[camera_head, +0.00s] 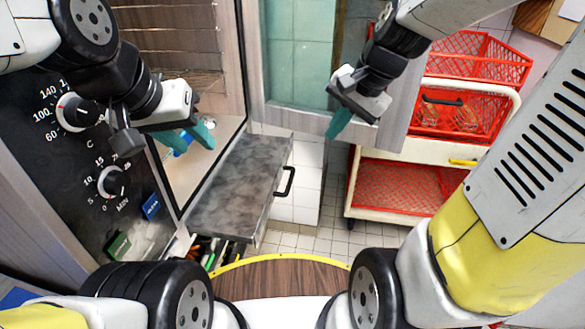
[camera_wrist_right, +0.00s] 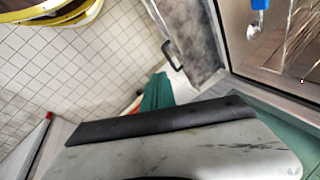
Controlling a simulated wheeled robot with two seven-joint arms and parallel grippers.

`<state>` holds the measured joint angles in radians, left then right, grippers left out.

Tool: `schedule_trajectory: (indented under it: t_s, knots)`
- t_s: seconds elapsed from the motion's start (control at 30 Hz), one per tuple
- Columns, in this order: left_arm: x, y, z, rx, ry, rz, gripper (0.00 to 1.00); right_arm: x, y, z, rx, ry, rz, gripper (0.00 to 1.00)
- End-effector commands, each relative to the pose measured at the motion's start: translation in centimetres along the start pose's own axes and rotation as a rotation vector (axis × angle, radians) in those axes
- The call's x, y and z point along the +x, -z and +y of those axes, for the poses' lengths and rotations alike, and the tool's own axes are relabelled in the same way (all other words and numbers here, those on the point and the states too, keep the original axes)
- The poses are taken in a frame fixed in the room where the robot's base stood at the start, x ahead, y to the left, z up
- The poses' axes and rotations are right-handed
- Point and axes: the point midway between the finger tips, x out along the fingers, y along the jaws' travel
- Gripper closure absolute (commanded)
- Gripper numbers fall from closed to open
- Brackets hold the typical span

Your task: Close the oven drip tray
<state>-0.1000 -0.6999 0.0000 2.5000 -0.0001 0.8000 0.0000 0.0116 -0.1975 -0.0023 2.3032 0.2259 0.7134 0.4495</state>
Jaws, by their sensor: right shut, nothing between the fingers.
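The oven drip tray (camera_head: 240,172), a mottled grey slab with a black handle (camera_head: 286,181) at its right end, is pulled out below the oven. Its grey surface (camera_wrist_right: 193,40) and black handle (camera_wrist_right: 172,56) also show in the right wrist view. My left gripper (camera_head: 187,138) is open and empty in front of the oven opening, up and left of the tray. My right gripper (camera_head: 340,122) is shut and empty, up and right of the tray handle and apart from it. Its teal fingertip (camera_wrist_right: 157,92) shows in the wrist view.
The oven door (camera_head: 300,60) stands open above and right of the tray. The control panel (camera_head: 85,150) with knobs is at left. A cart with red crates (camera_head: 460,115) stands at right. A round wooden top (camera_head: 280,280) with yellow rim is in front. Tiled floor (camera_head: 325,225) lies between.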

Motion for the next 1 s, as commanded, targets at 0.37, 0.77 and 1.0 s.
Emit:
schedule_trajectory:
  t_s: [0.37,0.77,1.0]
  knots:
    - [0.0,0.0,0.0,0.000,0.000,0.000,0.62,15.9,7.1,1.5,0.852,-0.098,-0.176,1.00]
    - [0.0,0.0,0.0,0.000,0.000,0.000,0.62,24.2,8.5,4.1,1.241,-0.171,-0.218,1.00]
    - [0.0,0.0,0.0,0.000,0.000,0.000,0.62,27.7,7.4,4.3,1.239,-0.174,-0.220,1.00]
